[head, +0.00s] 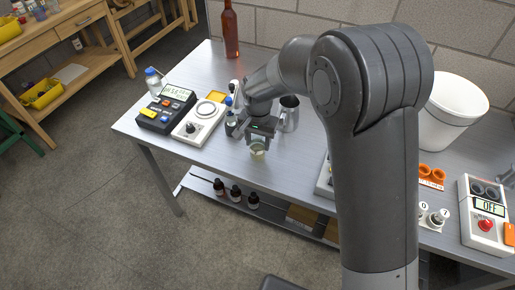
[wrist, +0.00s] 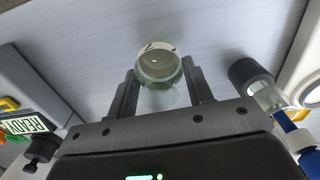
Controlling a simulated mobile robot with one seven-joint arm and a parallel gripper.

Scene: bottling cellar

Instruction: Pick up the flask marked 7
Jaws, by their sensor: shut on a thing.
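My gripper (head: 258,146) is over the front part of the grey table, pointing down. It is shut on a small clear glass flask (head: 257,151), which shows below the fingers. In the wrist view the flask (wrist: 160,66) sits between the two fingertips, with its round rim and pale contents facing the camera. No number can be read on it, so I cannot tell whether it is marked 7. I cannot tell whether its base touches the table.
Left on the table (head: 217,60) are a dark meter (head: 165,108), a white scale (head: 200,120) and small bottles. A metal jug (head: 289,113) stands close right of my gripper. A brown bottle (head: 230,30) is behind. A white bucket (head: 452,112) and a device reading OFF (head: 485,222) stand right.

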